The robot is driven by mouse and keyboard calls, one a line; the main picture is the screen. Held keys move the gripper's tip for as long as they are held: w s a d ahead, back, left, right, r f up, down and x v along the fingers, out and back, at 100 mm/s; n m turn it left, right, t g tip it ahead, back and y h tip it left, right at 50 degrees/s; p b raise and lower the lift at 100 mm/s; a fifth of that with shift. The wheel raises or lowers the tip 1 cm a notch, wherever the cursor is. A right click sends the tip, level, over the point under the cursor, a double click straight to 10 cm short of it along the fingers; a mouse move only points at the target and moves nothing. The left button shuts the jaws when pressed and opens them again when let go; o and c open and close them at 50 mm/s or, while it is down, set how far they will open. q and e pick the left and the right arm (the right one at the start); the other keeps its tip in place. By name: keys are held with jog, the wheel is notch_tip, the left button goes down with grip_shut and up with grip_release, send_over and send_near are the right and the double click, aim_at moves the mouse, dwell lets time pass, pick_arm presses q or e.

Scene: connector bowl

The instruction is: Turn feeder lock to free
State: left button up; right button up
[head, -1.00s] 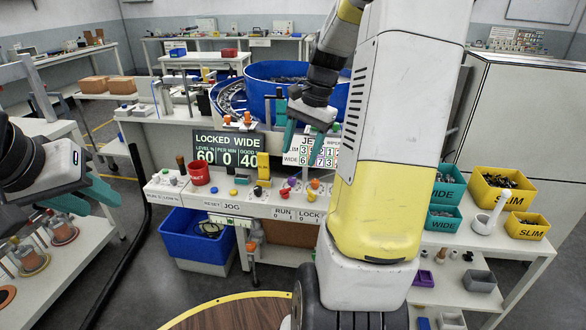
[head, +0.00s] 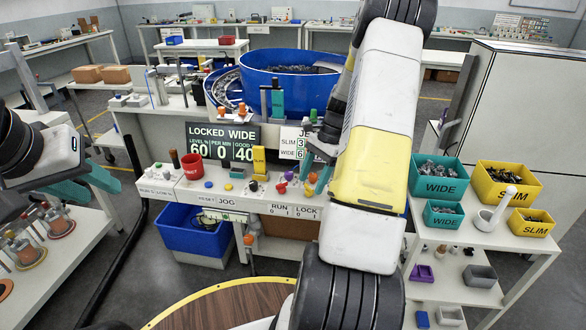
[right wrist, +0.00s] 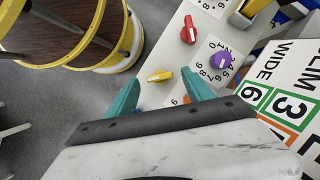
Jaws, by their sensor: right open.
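The feeder panel (head: 228,196) carries small knobs above RUN and LOCK labels. A purple knob (right wrist: 220,61) has a numbered dial. The display (head: 224,143) reads LOCKED WIDE. My right gripper (head: 317,170) is open and empty over the panel's right part. My left gripper (head: 92,192) is open and empty at the left, away from the panel.
A red mug (head: 192,167) stands on the panel's left. A blue feeder bowl (head: 292,85) is behind. A blue bin (head: 190,228) is below. Green and yellow bins (head: 438,180) stand at right. A round wooden table (head: 215,305) is in front.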

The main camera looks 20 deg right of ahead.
jog(key=shift+a+f, duration=0.1)
jog(key=shift+f, duration=0.2)
grip_shut()
